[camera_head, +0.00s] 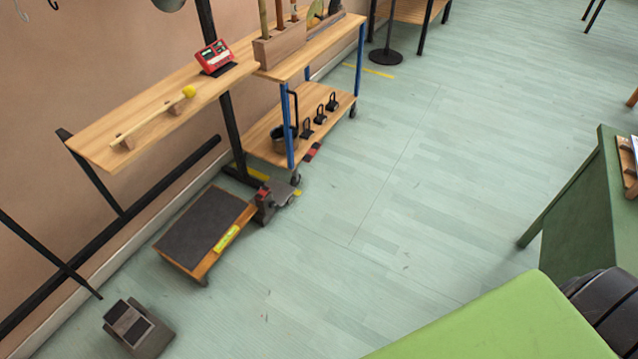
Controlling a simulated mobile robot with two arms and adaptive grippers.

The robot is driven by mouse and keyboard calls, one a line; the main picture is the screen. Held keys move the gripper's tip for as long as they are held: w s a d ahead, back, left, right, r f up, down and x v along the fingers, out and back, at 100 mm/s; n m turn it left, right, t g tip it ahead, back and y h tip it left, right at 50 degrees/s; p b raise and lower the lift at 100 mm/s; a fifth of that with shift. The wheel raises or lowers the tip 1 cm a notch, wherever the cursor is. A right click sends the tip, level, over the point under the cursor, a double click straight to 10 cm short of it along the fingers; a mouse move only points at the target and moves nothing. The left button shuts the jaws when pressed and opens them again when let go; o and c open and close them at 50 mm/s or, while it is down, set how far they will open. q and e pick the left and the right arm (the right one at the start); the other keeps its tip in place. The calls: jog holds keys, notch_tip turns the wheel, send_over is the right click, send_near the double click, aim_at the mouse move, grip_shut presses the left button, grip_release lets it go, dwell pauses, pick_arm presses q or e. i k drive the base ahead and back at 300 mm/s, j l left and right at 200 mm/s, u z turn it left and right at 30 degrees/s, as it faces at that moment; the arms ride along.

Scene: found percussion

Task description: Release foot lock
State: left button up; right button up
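A wheeled wooden cart (330,48) with blue legs stands along the wall at upper centre. By its near caster (296,179), a grey mechanism with a red part (268,199) sits low at floor level, beside the wooden platform; it looks like a foot lock. A smaller red piece (312,151) shows near the cart's lower shelf. I cannot tell from here whether either is pressed down or raised. Neither of my grippers can be made out in this view.
A low platform with a dark top (205,228) and a small grey pedal block (138,327) lie on the floor at left. A wall shelf (160,105) holds a mallet and a red device. Green furniture (590,215) stands at right. The middle floor is clear.

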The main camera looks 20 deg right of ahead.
aim_at(262, 193)
jog(key=z, duration=0.25)
jog(key=i+l+u, duration=0.3)
jog(key=i+l, duration=1)
jog(key=i, duration=0.05)
